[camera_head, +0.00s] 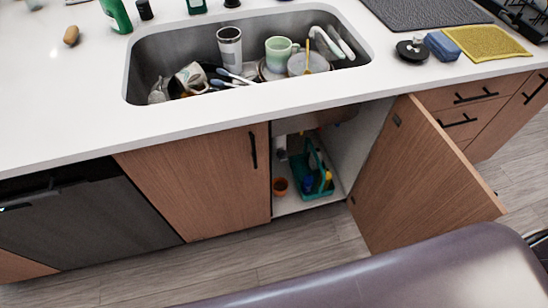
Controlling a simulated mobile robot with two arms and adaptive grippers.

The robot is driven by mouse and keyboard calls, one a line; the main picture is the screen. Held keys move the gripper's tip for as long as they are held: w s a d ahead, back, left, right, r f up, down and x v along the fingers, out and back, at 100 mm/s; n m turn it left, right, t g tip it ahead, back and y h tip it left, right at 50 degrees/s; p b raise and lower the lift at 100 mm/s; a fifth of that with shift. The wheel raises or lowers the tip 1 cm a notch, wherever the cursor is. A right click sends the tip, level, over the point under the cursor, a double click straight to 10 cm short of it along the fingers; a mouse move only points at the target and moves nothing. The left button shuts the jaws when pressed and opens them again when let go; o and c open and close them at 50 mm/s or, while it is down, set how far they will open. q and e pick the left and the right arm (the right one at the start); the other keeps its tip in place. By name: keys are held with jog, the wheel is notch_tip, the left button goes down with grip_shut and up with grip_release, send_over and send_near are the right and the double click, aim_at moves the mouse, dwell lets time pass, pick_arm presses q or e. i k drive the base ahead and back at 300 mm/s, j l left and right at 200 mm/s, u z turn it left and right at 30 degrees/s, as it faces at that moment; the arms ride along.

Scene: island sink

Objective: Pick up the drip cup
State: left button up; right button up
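A small orange cup (280,186), likely the drip cup, stands upright on the floor of the open cabinet under the sink. It is at the left of the opening, beside a teal caddy (318,193) with bottles in it. Its rim is visible and its inside looks dark. Neither of my grippers can be made out in the head view.
The right cabinet door (420,180) stands open into the room; the left door (205,185) is shut. The sink (140,75) above holds several dishes. The counter (75,115) overhangs the cabinet. A dark curved part at the right edge is unclear.

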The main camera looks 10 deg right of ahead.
aim_at(280, 185)
jog(key=i+j+z, duration=0.15)
jog(key=i+z, duration=0.3)
jog(key=i, duration=0.55)
jog(key=k+u, duration=0.1)
jog(key=k+l, duration=0.05)
